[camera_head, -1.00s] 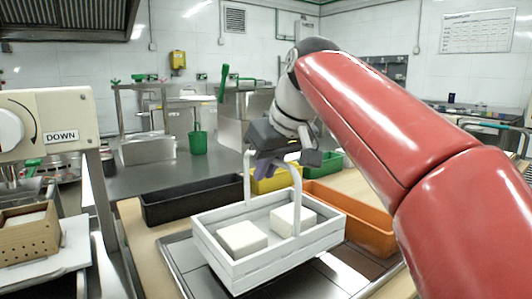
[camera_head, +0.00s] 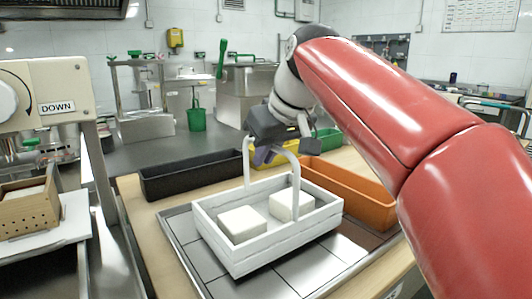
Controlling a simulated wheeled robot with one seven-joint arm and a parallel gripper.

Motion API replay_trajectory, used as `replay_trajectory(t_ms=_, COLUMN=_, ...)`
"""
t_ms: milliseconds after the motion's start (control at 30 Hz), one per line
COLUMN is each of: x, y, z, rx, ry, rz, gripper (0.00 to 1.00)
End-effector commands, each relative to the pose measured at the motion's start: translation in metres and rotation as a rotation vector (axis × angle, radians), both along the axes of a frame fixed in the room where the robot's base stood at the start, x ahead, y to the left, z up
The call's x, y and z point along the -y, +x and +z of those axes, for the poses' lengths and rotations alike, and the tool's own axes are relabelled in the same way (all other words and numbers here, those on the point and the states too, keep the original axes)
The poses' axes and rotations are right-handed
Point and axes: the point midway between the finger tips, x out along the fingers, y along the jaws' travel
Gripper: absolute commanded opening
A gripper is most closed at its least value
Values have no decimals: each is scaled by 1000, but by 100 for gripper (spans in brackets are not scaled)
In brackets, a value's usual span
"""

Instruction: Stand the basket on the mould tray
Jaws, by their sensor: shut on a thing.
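The white basket (camera_head: 270,250) is an open slatted box with a tall arched handle. It holds two white blocks (camera_head: 242,223). It is upright over the mould tray (camera_head: 300,267), a flat metal tray divided into panels, whose left, front and right parts show around the basket. I cannot tell whether the basket's underside touches the tray or hangs slightly above it. My gripper (camera_head: 266,154) is shut on the top of the basket handle (camera_head: 296,185); its fingertips are partly hidden.
A black bin (camera_head: 190,180) stands behind the basket at left. An orange bin (camera_head: 365,200) is close at right. Yellow (camera_head: 290,150) and green (camera_head: 328,140) bins are behind. A machine marked DOWN (camera_head: 50,100) and a tan perforated box (camera_head: 27,205) are at far left.

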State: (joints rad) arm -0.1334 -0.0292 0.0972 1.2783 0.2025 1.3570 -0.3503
Motion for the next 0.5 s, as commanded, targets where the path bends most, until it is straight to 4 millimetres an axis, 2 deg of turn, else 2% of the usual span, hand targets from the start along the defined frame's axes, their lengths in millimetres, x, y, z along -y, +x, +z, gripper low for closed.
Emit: replay_trajectory(t_ms=500, x=0, y=0, z=-8, rx=4, ry=1, rz=0, gripper=0)
